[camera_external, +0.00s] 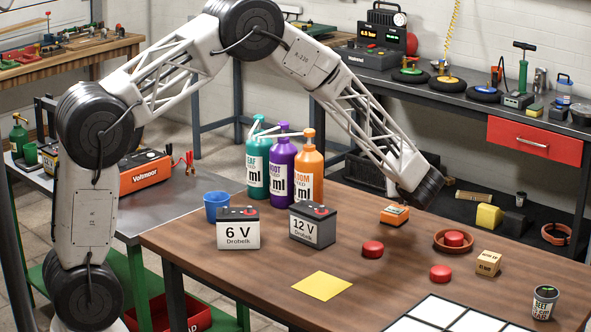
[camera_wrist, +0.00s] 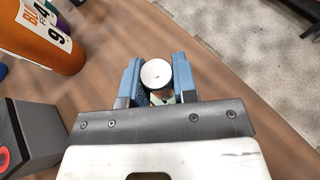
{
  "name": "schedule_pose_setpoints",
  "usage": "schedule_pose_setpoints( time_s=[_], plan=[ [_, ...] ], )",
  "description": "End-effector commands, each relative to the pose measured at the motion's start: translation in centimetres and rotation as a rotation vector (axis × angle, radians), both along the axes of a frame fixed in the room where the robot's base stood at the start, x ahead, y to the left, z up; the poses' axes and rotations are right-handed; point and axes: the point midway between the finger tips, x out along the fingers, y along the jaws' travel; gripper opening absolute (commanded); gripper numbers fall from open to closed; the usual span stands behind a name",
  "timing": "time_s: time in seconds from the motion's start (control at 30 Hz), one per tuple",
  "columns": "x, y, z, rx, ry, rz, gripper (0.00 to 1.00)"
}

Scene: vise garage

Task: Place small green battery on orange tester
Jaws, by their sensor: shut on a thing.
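My gripper (camera_wrist: 157,80) has its two blue fingers shut around a small upright cylinder, the small battery (camera_wrist: 156,73). Its round silver-white end faces the wrist camera. A hint of green shows below it; most of its side is hidden. In the external view my black wrist end hangs over the far right part of the table, and the fingers and battery cannot be made out. A small orange box-like device, seemingly the tester (camera_external: 394,214), sits on the table just below and left of my wrist end.
The orange bottle (camera_external: 309,172) stands with purple and teal bottles at the table's back. The 12 V battery (camera_external: 312,225) and 6 V battery (camera_external: 238,228) are left. Red discs (camera_external: 373,249), a saucer (camera_external: 438,243) and a small box (camera_external: 488,263) lie nearby.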

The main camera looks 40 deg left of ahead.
Motion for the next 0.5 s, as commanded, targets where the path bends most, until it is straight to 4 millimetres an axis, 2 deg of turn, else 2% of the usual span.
schedule_pose_setpoints(
  time_s=[0.33,0.5],
  plan=[
    [0.0,0.0,-3.1,0.001,0.002,0.000,0.03],
    [0.0,0.0,-3.7,0.000,0.000,0.000,0.03]
  ],
)
